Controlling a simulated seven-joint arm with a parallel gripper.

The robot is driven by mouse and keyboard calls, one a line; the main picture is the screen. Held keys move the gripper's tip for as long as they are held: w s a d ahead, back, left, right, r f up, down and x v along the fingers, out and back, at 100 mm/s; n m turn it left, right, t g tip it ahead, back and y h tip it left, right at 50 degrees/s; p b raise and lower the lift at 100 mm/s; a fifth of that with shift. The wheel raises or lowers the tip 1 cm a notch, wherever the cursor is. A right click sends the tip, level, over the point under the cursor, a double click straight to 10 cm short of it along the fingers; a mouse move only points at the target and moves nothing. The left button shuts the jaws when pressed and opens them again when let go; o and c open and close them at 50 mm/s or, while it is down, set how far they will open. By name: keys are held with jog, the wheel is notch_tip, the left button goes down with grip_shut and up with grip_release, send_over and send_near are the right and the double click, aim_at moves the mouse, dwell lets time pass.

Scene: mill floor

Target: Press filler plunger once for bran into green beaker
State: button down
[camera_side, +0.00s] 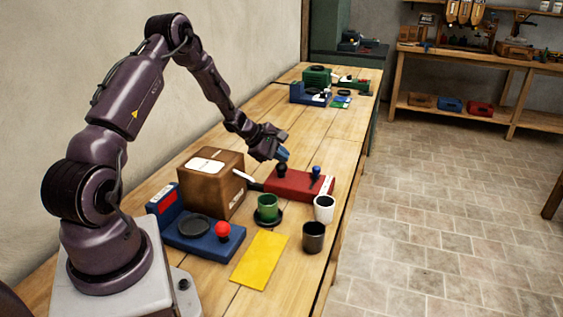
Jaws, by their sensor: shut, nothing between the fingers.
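The green beaker (267,207) stands upright on a dark round disc (272,222) in the middle of the bench. Behind it is a red block (300,187) with a black knob (282,171) and a blue-topped lever (315,175) on top. A brown box (212,188) with white labels stands left of the beaker, and a pale strip (247,178) juts from it toward the red block. I cannot tell which part is the filler plunger. My gripper (283,156) is shut and empty, close above the black knob; I cannot tell whether it touches.
A white cup (324,208) and a black cup (313,237) stand right of the beaker, near the bench edge. A yellow sheet (259,260) lies in front. A blue device (203,239) with a red knob (222,231) is at left. More equipment sits farther back.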

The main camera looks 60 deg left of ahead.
aim_at(281, 164)
jog(key=shift+f, duration=0.5)
jog(key=shift+r, duration=0.15)
dwell(0.5)
jog(key=shift+r, duration=1.2)
jog(key=shift+r, duration=2.5)
